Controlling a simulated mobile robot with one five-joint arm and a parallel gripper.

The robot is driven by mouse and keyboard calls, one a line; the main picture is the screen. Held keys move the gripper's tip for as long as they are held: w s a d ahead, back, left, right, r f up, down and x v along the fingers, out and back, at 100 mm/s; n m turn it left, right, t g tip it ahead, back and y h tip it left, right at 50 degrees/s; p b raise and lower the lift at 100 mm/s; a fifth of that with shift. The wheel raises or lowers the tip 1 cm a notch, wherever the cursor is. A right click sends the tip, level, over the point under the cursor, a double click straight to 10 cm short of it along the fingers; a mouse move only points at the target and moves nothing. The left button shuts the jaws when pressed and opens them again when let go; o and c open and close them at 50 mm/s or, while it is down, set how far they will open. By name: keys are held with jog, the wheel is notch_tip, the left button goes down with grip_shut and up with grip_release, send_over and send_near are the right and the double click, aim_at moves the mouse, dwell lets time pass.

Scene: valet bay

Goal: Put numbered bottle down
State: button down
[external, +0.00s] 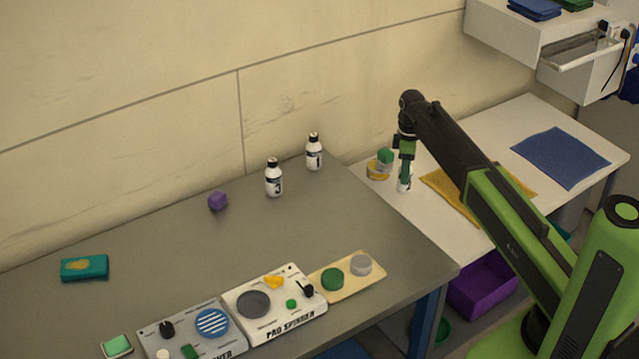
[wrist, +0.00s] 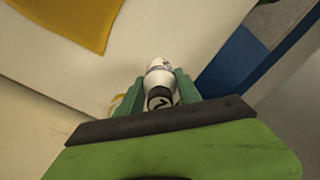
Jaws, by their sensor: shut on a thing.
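My gripper (external: 406,168) is shut on a white bottle with a black cap (external: 405,184), over the left part of the white table. In the wrist view the bottle (wrist: 160,82) sits between the two green fingers of my gripper (wrist: 158,88), with part of a dark mark showing; I cannot read its number. I cannot tell whether its base touches the table. Two more white bottles with black caps stand upright on the grey table by the wall: one marked 3 (external: 274,178) and one marked 1 (external: 314,153).
A yellow and green stack (external: 379,165) stands just left of my gripper. A yellow cloth (external: 447,196) and a blue cloth (external: 561,158) lie on the white table (external: 487,136). The grey table (external: 180,260) holds a purple cube (external: 218,201), a pad spinner (external: 275,304) and a tan tray (external: 346,291).

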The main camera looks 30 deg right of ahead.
jog(key=shift+w+a+f, duration=0.15)
jog(key=shift+w+a, duration=0.05)
notch_tip(320, 180, down, 4)
jog(key=b, duration=0.4)
jog(key=shift+f, duration=0.25)
jog(key=shift+r, duration=0.3)
jog(key=shift+f, duration=0.2)
jog(key=c, duration=0.8)
grip_release()
jog(key=shift+c, duration=0.2)
